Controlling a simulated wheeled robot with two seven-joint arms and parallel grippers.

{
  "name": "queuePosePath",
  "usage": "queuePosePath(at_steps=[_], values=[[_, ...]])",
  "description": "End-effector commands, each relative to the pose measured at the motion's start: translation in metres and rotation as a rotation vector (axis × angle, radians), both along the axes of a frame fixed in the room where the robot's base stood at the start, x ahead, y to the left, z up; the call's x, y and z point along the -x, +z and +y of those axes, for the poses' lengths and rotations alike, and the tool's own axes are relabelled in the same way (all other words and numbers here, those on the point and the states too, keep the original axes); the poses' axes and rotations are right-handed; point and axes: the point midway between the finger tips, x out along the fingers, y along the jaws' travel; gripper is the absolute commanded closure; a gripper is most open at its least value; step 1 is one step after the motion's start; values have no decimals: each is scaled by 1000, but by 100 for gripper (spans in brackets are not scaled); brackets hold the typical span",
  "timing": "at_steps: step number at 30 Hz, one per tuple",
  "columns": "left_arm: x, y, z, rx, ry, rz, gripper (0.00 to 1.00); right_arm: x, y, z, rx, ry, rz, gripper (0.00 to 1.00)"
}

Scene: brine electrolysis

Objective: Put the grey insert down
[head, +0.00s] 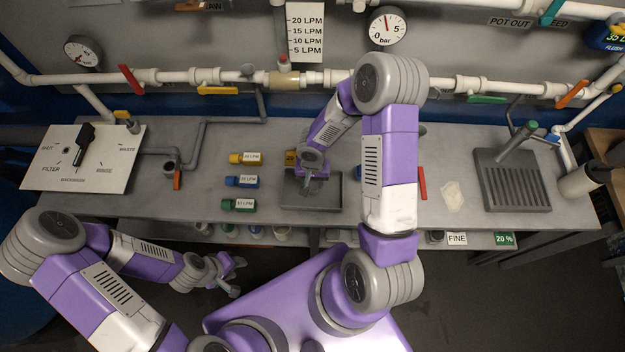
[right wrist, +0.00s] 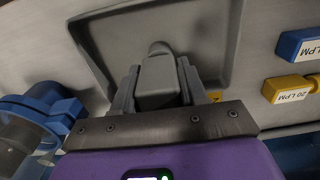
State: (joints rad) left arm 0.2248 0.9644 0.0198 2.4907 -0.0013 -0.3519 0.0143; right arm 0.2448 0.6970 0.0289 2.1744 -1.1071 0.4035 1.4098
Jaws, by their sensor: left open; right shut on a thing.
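The grey insert (right wrist: 160,80) is a small block with a rounded tip. It sits between the fingers of my right gripper (right wrist: 158,88), which is shut on it. In the right wrist view it is over the grey tray (right wrist: 218,40); I cannot tell whether it touches the tray floor. In the head view my right gripper (head: 308,184) is at the left part of the tray (head: 330,205), and the insert is hard to make out there. My left gripper (head: 232,274) is open and empty, in front of the bench and away from the tray.
Yellow (head: 245,158), blue (head: 241,181) and green (head: 238,205) labelled pieces lie left of the tray. A valve panel (head: 62,160) stands at the bench's left. A ribbed grey drain tray (head: 512,200) is at the right. Pipes with coloured handles run behind.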

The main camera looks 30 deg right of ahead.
Motion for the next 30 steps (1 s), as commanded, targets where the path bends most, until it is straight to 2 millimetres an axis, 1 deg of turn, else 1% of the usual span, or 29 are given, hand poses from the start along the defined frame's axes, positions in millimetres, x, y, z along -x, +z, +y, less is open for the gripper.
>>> queuePosePath(at_steps=[4,5,9,17,21,23,30], values=[[0,-6,0,0,0,0,57,0,-4,0,0,1,0,94],[0,-5,0,0,0,0,57,0,-3,0,1,1,1,53],[0,-4,0,0,0,0,57,0,-3,0,1,1,1,32],[0,-4,0,0,0,0,57,0,-2,0,1,0,1,32],[0,2,0,0,0,0,57,0,2,0,0,0,1,32],[0,3,0,0,0,0,57,-1,11,-1,2,-2,-3,32],[0,12,0,0,0,0,57,-1,64,-1,1,-2,-5,32]])
